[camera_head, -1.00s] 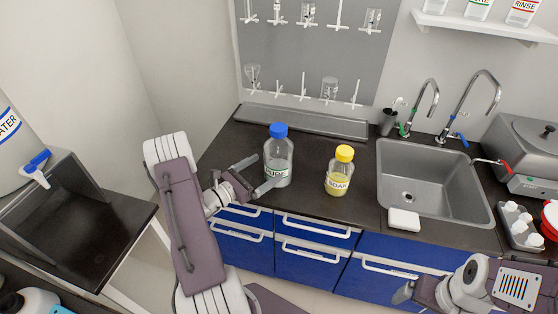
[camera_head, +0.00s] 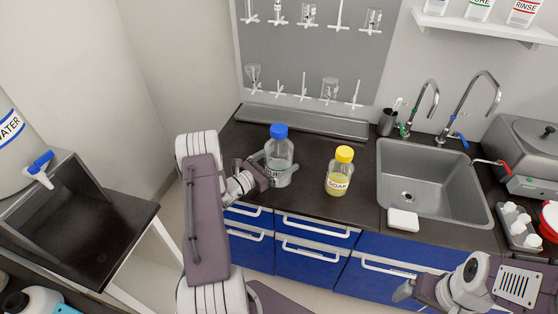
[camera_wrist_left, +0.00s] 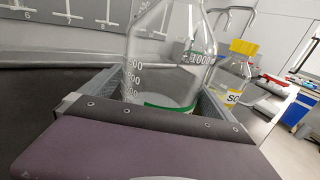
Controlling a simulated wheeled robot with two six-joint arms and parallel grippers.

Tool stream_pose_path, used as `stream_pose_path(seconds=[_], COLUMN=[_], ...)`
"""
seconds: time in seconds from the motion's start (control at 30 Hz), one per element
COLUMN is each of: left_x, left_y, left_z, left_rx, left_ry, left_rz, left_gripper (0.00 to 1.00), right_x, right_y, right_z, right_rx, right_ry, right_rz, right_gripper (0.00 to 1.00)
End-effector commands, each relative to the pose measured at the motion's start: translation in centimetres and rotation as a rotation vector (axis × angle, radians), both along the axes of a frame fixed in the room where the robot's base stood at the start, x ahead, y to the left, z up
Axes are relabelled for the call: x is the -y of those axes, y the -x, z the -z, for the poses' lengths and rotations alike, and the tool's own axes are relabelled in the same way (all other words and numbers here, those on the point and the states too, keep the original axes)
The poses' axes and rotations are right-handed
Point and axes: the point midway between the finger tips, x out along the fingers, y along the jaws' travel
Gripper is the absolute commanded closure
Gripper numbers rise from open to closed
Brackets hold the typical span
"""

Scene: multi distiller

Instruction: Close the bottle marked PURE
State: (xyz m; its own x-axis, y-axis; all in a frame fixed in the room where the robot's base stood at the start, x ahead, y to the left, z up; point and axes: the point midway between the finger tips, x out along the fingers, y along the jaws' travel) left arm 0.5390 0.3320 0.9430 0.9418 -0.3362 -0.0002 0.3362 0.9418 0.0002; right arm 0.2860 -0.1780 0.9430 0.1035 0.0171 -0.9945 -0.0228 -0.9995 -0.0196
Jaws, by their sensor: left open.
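The clear bottle (camera_head: 281,160) with a blue cap (camera_head: 279,131) stands upright on the dark counter. The cap sits on the bottle's neck; I cannot tell how tight it is. Its label is mostly hidden by my gripper. My left gripper (camera_head: 274,172) is open, with its fingers on either side of the bottle's body. In the left wrist view the bottle (camera_wrist_left: 168,55) stands between the two fingers, its green label edge low and its cap out of the picture. My right gripper (camera_head: 404,291) is at the lower right, away from the bottle; its jaws are not clear.
A yellow-capped SOAP bottle (camera_head: 339,172) stands right of the blue-capped bottle. Further right are a sink (camera_head: 432,176) with taps and a white soap bar (camera_head: 403,220). A rack of glassware (camera_head: 306,95) hangs behind. Counter (camera_head: 310,150) between the bottles is bare.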

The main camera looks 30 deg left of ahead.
Motion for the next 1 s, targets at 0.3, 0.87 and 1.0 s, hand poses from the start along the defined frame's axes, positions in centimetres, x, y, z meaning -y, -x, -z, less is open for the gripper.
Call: stream_pose_path(seconds=[0.3,0.87,1.0], left_x=[0.0,0.0,0.0], left_y=[0.0,0.0,0.0], left_z=[0.0,-0.8,-2.1], left_rx=[0.000,0.006,0.007], left_ry=[0.000,-0.002,-0.002], left_rz=[0.000,0.001,0.001], left_gripper=[0.31,0.83,0.83], right_x=[0.0,0.0,0.0], right_y=[0.0,0.0,0.0], right_z=[0.0,0.0,0.0], right_rx=[0.000,0.000,0.000], right_ry=[0.000,0.000,0.000], right_rz=[0.000,0.000,0.000], right_gripper=[0.07,0.07,0.07])
